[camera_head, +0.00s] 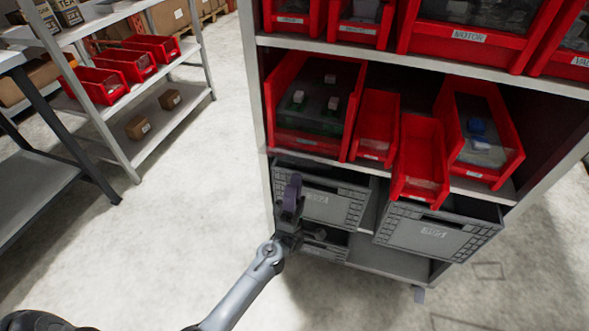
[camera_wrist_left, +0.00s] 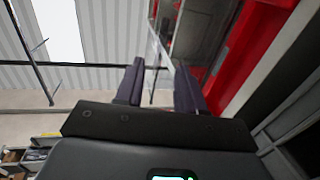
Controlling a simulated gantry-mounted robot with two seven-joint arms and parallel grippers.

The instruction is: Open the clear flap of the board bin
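Red bins with clear fronts stand on the middle shelf, and I cannot read which label says board. The wide left red bin (camera_head: 279,82) holds several small blocks behind a clear flap (camera_head: 318,112). My left gripper (camera_head: 293,184) is just below this bin's front, before the upper left grey crate (camera_head: 335,204). In the left wrist view its two dark fingers (camera_wrist_left: 160,88) are apart with a gap between them. A clear pane (camera_wrist_left: 172,28) and red bin wall (camera_wrist_left: 245,50) show beyond them; I cannot tell whether a finger touches the pane. My right gripper is out of view.
A narrow red bin (camera_head: 375,125) and a forward-jutting red bin (camera_head: 421,160) are to the right. Another grey crate (camera_head: 430,232) juts out below. A rack (camera_head: 128,160) with red bins stands at left. The floor (camera_head: 215,200) between is clear.

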